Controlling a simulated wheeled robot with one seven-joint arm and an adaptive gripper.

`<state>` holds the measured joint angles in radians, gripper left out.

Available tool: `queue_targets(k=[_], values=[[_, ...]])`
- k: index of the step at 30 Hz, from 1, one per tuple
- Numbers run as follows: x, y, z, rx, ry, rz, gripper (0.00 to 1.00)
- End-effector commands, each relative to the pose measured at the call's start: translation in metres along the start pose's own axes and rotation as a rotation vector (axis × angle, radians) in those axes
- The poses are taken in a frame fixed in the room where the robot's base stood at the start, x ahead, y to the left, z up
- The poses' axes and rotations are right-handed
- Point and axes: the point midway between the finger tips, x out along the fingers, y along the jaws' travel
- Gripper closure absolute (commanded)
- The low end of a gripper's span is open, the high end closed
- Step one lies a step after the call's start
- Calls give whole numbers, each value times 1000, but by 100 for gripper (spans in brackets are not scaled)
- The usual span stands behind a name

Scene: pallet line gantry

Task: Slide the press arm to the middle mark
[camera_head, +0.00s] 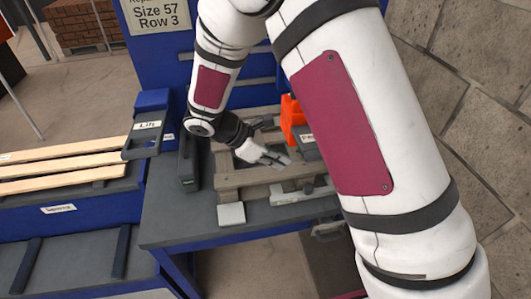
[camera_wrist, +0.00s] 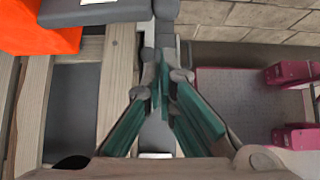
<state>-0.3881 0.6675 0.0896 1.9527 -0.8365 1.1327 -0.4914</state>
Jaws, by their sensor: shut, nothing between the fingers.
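The press arm looks to be the dark grey piece (camera_head: 308,141) with a partly hidden "Pre…" label, beside an orange block (camera_head: 291,112). In the wrist view a grey bar with a white label (camera_wrist: 75,11) runs along the top edge, ending in a rounded knob, next to the orange block (camera_wrist: 40,28). My gripper (camera_head: 284,161) is shut and empty over the wooden frame. In the wrist view its fingertips (camera_wrist: 161,88) meet above a grey rail, below and apart from the knob. I cannot make out the middle mark; my arm hides part of the bench.
A wooden frame (camera_head: 229,181) lies on the grey bench with a blue edge. A dark panel labelled "Lift" (camera_head: 144,140) stands at left, near light planks (camera_head: 60,170). A pale square (camera_head: 231,214) sits at the bench front.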

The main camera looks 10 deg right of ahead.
Motion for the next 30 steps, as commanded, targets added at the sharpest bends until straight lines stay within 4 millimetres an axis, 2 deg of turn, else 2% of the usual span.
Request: queue_targets(k=[1, 6, 19, 25, 30], values=[[3, -3, 8, 2, 0, -1, 100], [15, -2, 18, 2, 1, 0, 100], [19, 0, 21, 1, 0, 1, 100], [31, 0, 34, 2, 0, -1, 100], [32, 0, 34, 0, 0, 0, 100]])
